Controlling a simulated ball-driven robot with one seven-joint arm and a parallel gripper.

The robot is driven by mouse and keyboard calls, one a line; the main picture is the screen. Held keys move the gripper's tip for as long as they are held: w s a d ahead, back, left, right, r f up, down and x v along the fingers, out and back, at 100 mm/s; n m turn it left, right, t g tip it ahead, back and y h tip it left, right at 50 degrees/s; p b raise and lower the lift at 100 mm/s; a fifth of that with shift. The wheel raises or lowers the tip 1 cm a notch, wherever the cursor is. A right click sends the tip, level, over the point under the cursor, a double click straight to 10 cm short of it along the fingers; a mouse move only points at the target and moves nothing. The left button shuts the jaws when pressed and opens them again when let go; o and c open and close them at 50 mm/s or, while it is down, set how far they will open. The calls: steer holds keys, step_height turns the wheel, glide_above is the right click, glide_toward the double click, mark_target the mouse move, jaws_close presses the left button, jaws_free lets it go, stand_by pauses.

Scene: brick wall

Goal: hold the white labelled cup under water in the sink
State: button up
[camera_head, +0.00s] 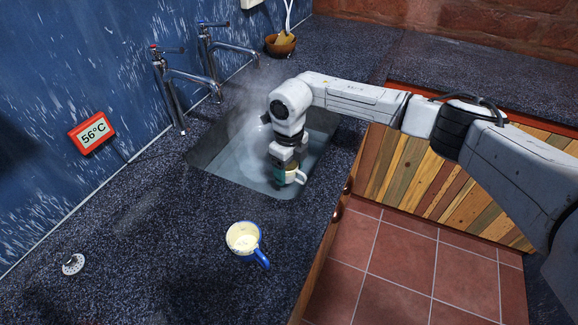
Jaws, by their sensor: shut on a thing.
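The white cup (291,175) is in my gripper (287,166), over the front right part of the sink (219,177). My gripper points down and is shut on the cup, whose handle side faces right. The gripper covers much of the cup, and no label can be read. Water (250,164) stands in the sink, with steam rising at its left and back. I cannot tell how far the cup is below the water surface.
A blue-handled cup (243,238) stands on the speckled counter in front of the sink. Two taps (186,80) (229,48) rise behind the sink. A red display (91,132) on the wall reads 56°C. A brown bowl (281,45) stands at the back. A round white disc (73,264) lies front left.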

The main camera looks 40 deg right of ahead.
steer(key=shift+f+b, duration=2.75)
steer(key=shift+f, duration=1.85)
steer(key=shift+r, duration=0.1)
step_height(320, 180, up, 20)
steer(key=p, duration=1.6)
